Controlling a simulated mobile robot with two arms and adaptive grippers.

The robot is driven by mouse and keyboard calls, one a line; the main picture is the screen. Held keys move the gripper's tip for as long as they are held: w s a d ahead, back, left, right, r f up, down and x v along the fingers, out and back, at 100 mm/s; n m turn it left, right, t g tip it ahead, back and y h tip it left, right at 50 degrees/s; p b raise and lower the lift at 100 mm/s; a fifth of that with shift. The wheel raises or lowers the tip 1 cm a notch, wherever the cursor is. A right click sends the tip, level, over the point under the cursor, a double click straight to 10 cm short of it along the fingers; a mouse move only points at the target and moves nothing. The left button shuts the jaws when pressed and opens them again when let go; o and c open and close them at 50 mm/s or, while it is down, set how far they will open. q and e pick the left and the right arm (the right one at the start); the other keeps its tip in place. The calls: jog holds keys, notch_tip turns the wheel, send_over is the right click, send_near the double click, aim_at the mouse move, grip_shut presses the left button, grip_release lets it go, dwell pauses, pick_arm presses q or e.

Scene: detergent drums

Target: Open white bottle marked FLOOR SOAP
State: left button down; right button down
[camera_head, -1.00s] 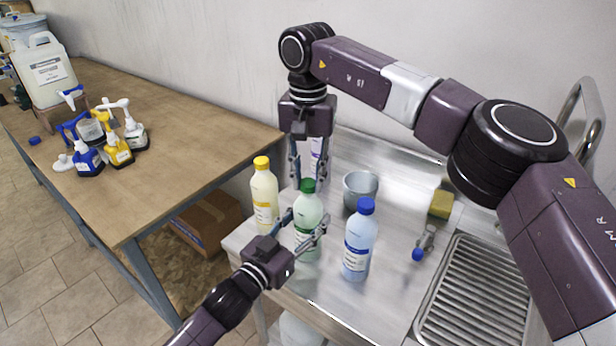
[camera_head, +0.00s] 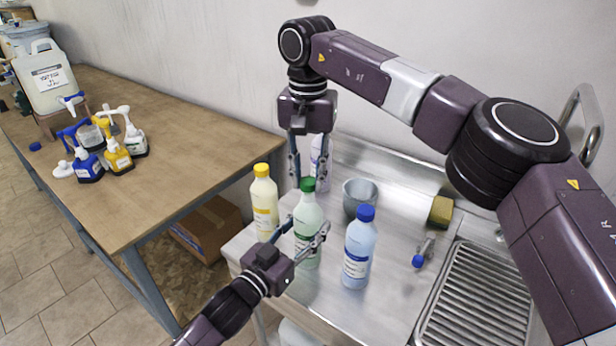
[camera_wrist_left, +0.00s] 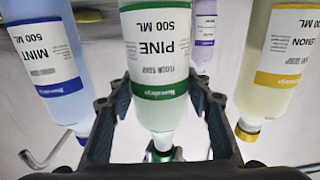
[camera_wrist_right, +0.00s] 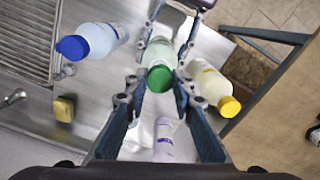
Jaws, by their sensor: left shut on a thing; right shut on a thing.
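A pale green-white bottle (camera_head: 307,235) with a green cap (camera_head: 307,184) stands upright on the steel counter. In the left wrist view its label (camera_wrist_left: 160,48) reads PINE, 500 ML, with smaller words that look like FLOOR SOAP. My left gripper (camera_head: 308,232) is shut around its body, low down, one finger on each side. My right gripper (camera_head: 309,180) points straight down from above, shut on the green cap; the right wrist view shows the cap (camera_wrist_right: 160,78) between its fingertips. The cap is on the bottle neck.
A yellow-capped bottle (camera_head: 264,205) stands close left, a blue-capped one (camera_head: 358,252) close right. A lavender-labelled bottle (camera_wrist_right: 164,142) and a grey cup (camera_head: 352,198) are behind. A sponge (camera_head: 440,211) and blue-ended tool (camera_head: 422,254) lie near the sink (camera_head: 480,290). Spray bottles and a jug (camera_head: 47,80) are on the wooden table.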

aim_at(308, 181)
jog(key=shift+r, duration=0.15)
jog(key=shift+r, duration=1.9)
pick_arm(q)
jog(key=c, duration=0.9)
grip_release()
jog(key=shift+c, duration=0.2)
